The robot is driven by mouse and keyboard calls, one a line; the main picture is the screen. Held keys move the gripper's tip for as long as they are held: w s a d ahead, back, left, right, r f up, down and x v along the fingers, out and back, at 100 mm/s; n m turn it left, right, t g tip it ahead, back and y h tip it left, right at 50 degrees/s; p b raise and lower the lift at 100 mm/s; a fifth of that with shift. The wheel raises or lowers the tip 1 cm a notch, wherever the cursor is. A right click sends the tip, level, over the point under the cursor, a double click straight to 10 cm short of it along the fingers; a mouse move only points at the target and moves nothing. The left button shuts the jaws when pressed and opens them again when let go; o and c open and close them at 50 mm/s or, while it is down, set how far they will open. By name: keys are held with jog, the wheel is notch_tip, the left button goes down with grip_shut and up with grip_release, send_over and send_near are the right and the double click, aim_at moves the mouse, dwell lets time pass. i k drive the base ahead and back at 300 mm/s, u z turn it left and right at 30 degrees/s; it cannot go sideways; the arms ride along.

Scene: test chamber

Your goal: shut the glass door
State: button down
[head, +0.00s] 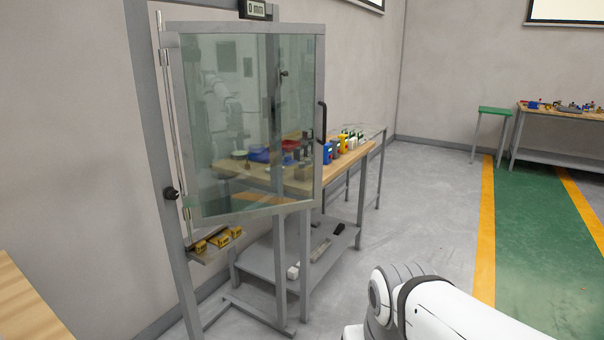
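The glass door (240,120) has a grey metal frame and stands left of centre in the head view. It is hinged on its left side to a grey upright stand (166,150) and is swung out at an angle from it. A dark handle (322,122) is on the door's right edge. A dark round knob (171,193) is on the stand's left post. My white arm shows at the bottom right, well apart from the door. My gripper is not in the picture.
A wooden-topped workbench (357,152) with several coloured items stands behind the door. A wooden table edge (22,310) is at the lower left. A green stool (494,111) and another bench (565,113) are at the far right. The grey floor (425,200) between is clear.

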aim_at(169, 39)
jog(key=u, duration=0.05)
jog(key=i, duration=0.95)
jog(key=z, duration=0.05)
